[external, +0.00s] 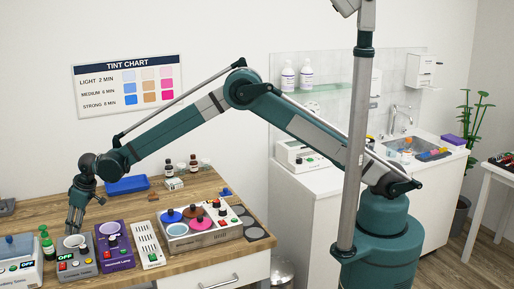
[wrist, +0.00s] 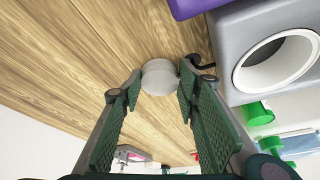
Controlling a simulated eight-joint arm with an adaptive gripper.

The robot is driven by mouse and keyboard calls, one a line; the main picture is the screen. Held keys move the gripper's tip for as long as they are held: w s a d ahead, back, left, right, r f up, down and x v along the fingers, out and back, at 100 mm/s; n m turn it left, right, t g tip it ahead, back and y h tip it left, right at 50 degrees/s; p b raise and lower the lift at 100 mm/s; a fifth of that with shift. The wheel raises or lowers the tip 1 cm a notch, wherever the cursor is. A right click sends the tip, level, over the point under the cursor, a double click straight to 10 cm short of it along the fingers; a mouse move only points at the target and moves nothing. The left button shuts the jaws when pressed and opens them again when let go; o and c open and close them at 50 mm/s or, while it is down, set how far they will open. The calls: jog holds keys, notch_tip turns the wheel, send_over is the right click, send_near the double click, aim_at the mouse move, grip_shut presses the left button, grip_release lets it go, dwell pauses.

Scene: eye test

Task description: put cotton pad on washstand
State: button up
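The cotton pad (wrist: 159,77), a small white round piece, sits between my fingertips in the wrist view and fills the gap, with both fingers seeming to touch it. My gripper (wrist: 160,86) is shut on it, low over the wooden table. In the external view my gripper (external: 75,230) is at the left, behind a grey device, and the pad cannot be made out there. The washstand (external: 434,187) is a white cabinet with a sink (external: 412,146) and faucet, far to the right behind my arm's base.
The grey device (external: 80,264) with a round white opening and a purple lamp unit (external: 115,252) stand close to my gripper. A green bottle (external: 47,244) is to its left. A blue tray (external: 127,185) lies behind. Colourful items and a purple block (external: 454,140) occupy the washstand top.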

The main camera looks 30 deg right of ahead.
jog(key=shift+f, duration=0.15)
jog(key=o, duration=0.6)
jog(key=shift+r, duration=0.25)
jog(key=shift+v, duration=5.95)
jog(key=shift+s, duration=0.1)
jog(key=shift+d, duration=0.1)
